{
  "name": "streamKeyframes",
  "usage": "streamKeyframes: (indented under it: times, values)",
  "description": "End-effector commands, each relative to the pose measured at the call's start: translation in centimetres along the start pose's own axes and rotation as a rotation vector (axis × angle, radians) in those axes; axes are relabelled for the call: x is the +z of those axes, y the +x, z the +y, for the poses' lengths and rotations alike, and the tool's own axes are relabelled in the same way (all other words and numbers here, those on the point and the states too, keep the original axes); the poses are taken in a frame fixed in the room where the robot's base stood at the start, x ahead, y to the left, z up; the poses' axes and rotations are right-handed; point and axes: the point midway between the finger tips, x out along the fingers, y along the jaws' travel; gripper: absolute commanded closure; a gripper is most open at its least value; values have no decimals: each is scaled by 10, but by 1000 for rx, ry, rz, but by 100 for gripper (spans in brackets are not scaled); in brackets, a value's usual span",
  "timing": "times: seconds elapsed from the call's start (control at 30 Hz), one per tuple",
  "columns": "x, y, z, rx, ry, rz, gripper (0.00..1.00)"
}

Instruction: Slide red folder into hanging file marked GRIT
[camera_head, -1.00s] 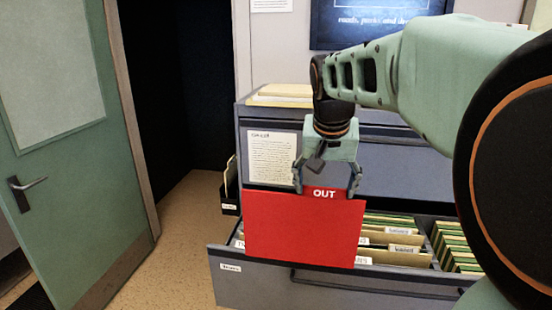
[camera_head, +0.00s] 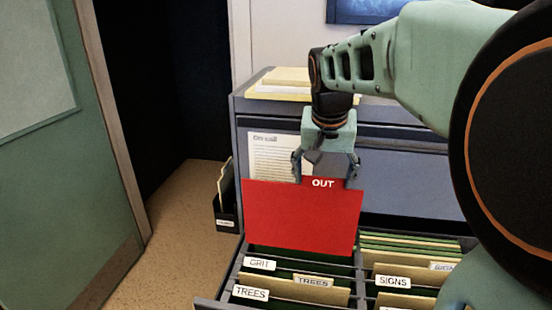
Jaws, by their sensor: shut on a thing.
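The red folder (camera_head: 302,218) has a tab reading OUT and hangs upright. My gripper (camera_head: 325,175) is shut on its top edge by the tab. The folder is above the back left part of the open drawer (camera_head: 235,282). The hanging file marked GRIT (camera_head: 259,263) is in the left row, just below and in front of the folder's lower edge in the picture. I cannot tell whether the folder's lower edge is inside a file or only above it.
Files marked TREES (camera_head: 250,293) lie nearer in the left row, and files marked SIGNS (camera_head: 393,281) fill the right row. The cabinet (camera_head: 410,180) rises behind, with papers (camera_head: 285,77) on top. A small black file holder (camera_head: 226,215) stands at left.

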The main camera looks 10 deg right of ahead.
Motion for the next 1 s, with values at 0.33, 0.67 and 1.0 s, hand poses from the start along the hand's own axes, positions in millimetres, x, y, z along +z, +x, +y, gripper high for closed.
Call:
streamKeyframes:
  times: [0.33,0.67,1.0]
  values:
    - [10,24,0,-1,1,3,64]
    - [19,46,0,-1,1,3,64]
    - [28,68,0,-1,1,2,64]
